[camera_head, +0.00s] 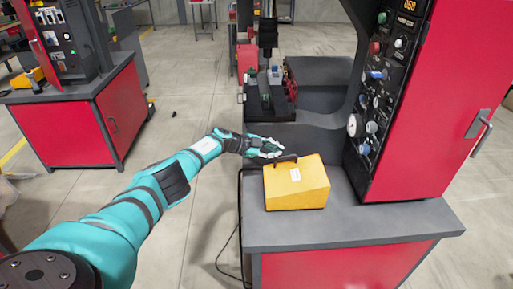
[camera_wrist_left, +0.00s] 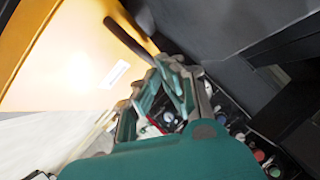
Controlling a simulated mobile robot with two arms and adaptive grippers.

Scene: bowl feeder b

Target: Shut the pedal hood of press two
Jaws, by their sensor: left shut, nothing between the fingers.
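The yellow pedal hood (camera_head: 297,184) sits on the grey top of the red press in front of me. A dark bar (camera_head: 284,160) shows at its upper left edge. My left gripper (camera_head: 280,150) is shut and empty, right beside that bar at the hood's far left side. In the left wrist view the hood (camera_wrist_left: 60,50) fills the upper left, with the dark bar (camera_wrist_left: 127,38) reaching toward the gripper (camera_wrist_left: 165,75). I cannot tell whether the fingers touch it. The gripper hides part of the hood's back. My right gripper is out of view.
The press's red cabinet with its control panel (camera_head: 372,125) stands right of the hood. The press tooling (camera_head: 268,90) is behind. A black cable (camera_head: 240,215) hangs off the left edge of the grey top (camera_head: 340,230). Another red machine (camera_head: 85,120) stands at the left, with open floor between.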

